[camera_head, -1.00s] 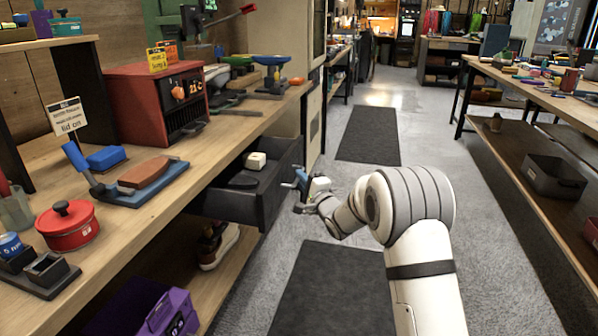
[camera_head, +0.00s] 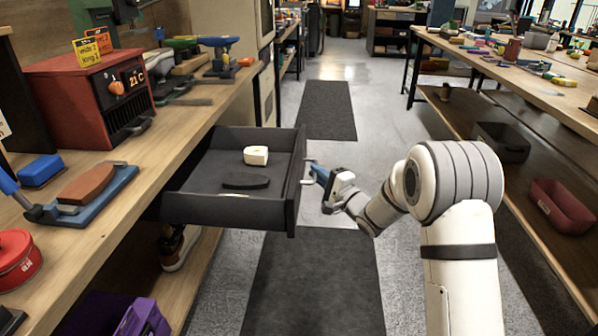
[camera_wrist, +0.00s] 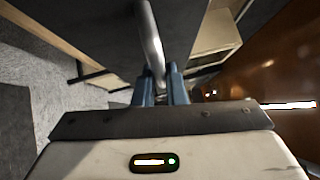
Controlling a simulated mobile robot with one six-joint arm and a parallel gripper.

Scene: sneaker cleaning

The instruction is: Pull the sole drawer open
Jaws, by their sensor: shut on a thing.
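The dark grey sole drawer (camera_head: 210,207) is pulled well out from under the left workbench in the head view. A white block (camera_head: 256,155), a flat black sole-shaped piece (camera_head: 245,181) and a pale piece partly hidden by the front-left wall lie inside. My gripper (camera_head: 312,173) is at the drawer's outer face, with its blue fingers shut on the metal bar handle (camera_head: 305,182). The wrist view shows the handle (camera_wrist: 150,40) running between the blue fingertips (camera_wrist: 162,75), with the dark drawer face beyond.
The left workbench (camera_head: 185,120) holds a red heater box (camera_head: 75,95), a blue tool with a brown block (camera_head: 87,184) and a red pot (camera_head: 15,255). A purple bin (camera_head: 140,318) sits below. Dark mats lie along the open aisle; another bench stands right.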

